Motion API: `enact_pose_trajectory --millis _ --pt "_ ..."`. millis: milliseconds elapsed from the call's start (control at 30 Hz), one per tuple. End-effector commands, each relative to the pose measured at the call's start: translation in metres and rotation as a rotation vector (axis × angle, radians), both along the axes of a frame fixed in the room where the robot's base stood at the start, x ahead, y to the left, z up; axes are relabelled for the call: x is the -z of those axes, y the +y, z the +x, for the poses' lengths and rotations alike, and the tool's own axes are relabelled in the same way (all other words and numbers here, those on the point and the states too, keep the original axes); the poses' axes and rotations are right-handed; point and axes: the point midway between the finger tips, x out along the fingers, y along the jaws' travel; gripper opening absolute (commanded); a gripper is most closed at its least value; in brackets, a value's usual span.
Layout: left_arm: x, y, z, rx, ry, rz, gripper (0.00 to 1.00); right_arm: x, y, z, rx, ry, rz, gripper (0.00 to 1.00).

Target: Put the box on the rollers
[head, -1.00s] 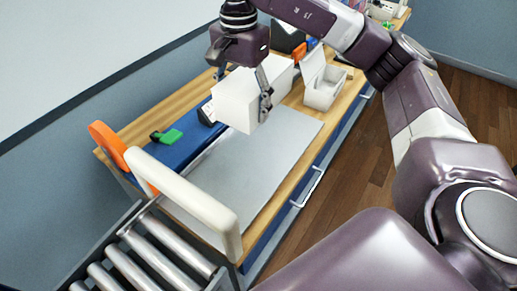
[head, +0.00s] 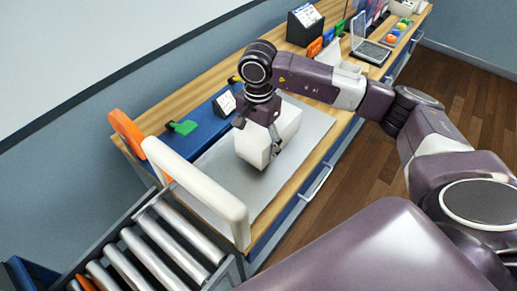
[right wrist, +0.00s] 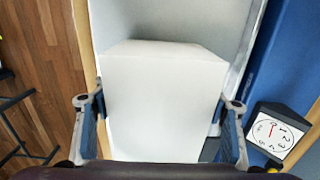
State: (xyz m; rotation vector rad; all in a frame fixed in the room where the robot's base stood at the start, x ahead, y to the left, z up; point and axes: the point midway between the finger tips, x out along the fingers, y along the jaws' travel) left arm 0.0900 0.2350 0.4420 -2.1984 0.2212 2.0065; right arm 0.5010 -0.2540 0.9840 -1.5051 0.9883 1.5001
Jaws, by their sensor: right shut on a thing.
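The white box (head: 266,142) is held between the fingers of my right gripper (head: 258,134), over the grey mat (head: 305,120) on the bench. I cannot tell exactly how high it is above the mat. In the right wrist view the box (right wrist: 155,95) fills the middle, with a finger on each side. The metal rollers (head: 165,245) lie at the lower left, beyond the end of the bench, and the box is up and to the right of them. My left gripper is not in view.
A green item (head: 182,127) and a dial (head: 224,102) sit on the blue strip at the wall side. Small things crowd the bench's far end.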

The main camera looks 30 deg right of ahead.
Motion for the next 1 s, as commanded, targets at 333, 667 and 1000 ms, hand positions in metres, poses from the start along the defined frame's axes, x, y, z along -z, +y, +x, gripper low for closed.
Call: enact_pose_trajectory --millis 333,667,1000 --pt "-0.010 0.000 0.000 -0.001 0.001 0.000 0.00 0.033 0.000 0.000 -0.001 0.000 0.000 0.40" --pt "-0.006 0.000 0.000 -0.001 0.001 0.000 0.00 0.036 0.000 0.000 -0.001 0.001 0.000 0.69" --pt "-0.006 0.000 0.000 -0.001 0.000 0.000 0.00 0.035 0.000 0.000 -0.001 0.001 0.000 0.84"
